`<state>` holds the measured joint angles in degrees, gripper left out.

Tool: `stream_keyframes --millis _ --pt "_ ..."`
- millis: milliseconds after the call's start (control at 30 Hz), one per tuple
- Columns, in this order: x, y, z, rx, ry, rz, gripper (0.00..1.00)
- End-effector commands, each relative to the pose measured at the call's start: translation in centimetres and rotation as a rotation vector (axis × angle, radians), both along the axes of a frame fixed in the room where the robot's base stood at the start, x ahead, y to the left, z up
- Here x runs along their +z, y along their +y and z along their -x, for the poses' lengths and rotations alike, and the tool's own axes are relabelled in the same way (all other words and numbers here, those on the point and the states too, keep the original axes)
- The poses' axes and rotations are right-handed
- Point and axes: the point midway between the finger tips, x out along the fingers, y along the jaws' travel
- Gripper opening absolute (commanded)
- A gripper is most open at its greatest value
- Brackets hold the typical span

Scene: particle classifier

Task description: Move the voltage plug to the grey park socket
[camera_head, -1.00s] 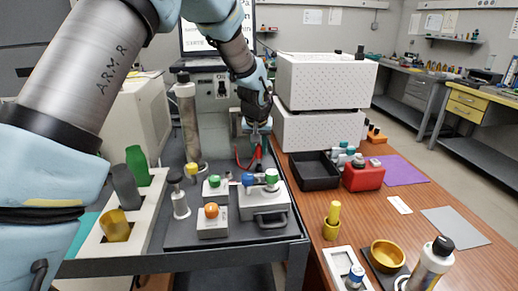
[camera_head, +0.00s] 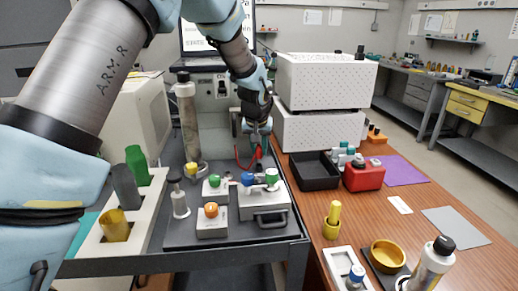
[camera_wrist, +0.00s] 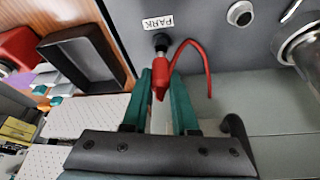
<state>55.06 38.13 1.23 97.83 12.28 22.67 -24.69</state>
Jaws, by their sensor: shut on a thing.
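The voltage plug is a red body (camera_wrist: 161,80) with a metal pin and a red cable that loops off to the right in the wrist view. My gripper (camera_wrist: 162,76) has dark green fingers on both sides of the red body and is shut on it. The pin points at the dark park socket (camera_wrist: 160,41), just below the white PARK label (camera_wrist: 158,22). Pin and socket meet in the picture; I cannot tell how deep the pin sits. In the head view my gripper (camera_head: 258,126) is at the back of the cart, with the red cable (camera_head: 243,160) hanging below.
A round metal port (camera_wrist: 240,14) sits on the same grey panel, right of the label. A black tray (camera_head: 315,170) and white perforated boxes (camera_head: 320,131) stand to the right. Colour-knobbed fixtures (camera_head: 262,196) and a tall cylinder (camera_head: 188,120) stand on the cart.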

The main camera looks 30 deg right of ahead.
Motion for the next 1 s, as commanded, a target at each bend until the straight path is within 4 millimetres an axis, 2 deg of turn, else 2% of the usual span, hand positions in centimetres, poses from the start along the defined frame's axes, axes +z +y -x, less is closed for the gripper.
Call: stream_keyframes --millis 1000 --pt "-2.6 0.0 0.0 0.000 0.000 0.000 0.00"
